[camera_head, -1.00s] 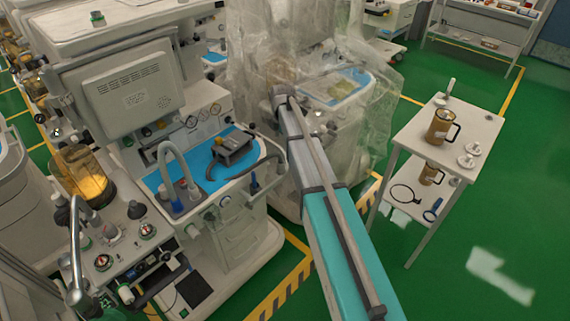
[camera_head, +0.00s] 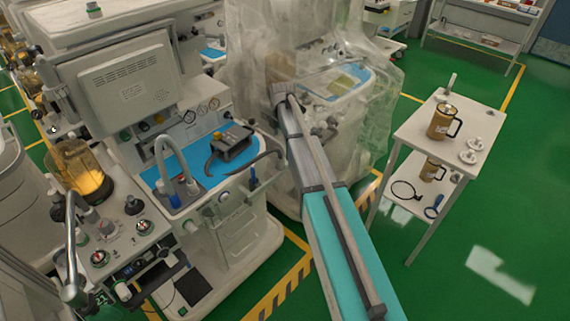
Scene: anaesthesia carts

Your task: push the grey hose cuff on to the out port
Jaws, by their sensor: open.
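A pale grey hose (camera_head: 171,143) arches over the blue work surface (camera_head: 205,158) of the near cart. Its two ends come down close together at the front left of that surface, with blue parts around them. I cannot make out which end is the grey cuff, which fitting is the out port, or whether they touch. My arm crosses the middle of the view, from the lower right up to a grey joint in front of the plastic-draped cart. I cannot make out my gripper beyond it.
A grey box (camera_head: 232,141) with dark curved parts lies on the work surface. An amber canister (camera_head: 84,170) stands at left, behind round knobs. A white trolley (camera_head: 425,122) with a brown jug (camera_head: 441,122) stands at right. Open green floor lies beyond it.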

